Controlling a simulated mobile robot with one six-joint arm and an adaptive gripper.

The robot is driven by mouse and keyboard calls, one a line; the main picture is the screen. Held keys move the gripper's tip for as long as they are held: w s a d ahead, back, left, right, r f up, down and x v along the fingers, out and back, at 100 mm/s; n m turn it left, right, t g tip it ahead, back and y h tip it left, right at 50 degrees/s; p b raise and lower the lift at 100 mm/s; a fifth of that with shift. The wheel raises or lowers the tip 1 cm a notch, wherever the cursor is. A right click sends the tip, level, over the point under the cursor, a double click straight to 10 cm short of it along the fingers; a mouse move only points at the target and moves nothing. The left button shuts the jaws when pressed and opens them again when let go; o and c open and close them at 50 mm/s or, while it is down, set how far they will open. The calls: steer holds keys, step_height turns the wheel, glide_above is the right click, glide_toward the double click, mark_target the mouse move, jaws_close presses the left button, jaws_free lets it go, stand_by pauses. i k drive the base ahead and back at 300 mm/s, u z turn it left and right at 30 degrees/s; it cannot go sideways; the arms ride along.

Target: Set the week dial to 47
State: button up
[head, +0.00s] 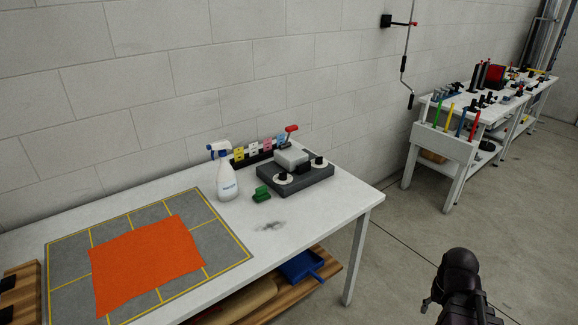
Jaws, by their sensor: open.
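A dark grey device (296,180) with a lighter block on top and a red-handled lever (291,129) stands on the near white table. Two round white dials with black knobs sit on it, a left dial (283,179) and a right dial (319,163). Their markings are too small to read, so I cannot tell which is the week dial or its setting. My gripper (458,290) is dark, at the lower right over the floor, well apart from the device. It is open, nothing shows in it, and its lower part is cut off by the frame.
A spray bottle (227,178), a green block (262,194) and a row of coloured tags (257,150) stand close to the device. An orange cloth (146,263) lies on a grey mat (222,242). A second bench (457,146) with tools stands at right. Floor between is clear.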

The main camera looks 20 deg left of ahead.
mark_target(283, 175)
steer(key=u, duration=0.3)
steer(key=i, duration=1.2)
steer(key=u, duration=0.55)
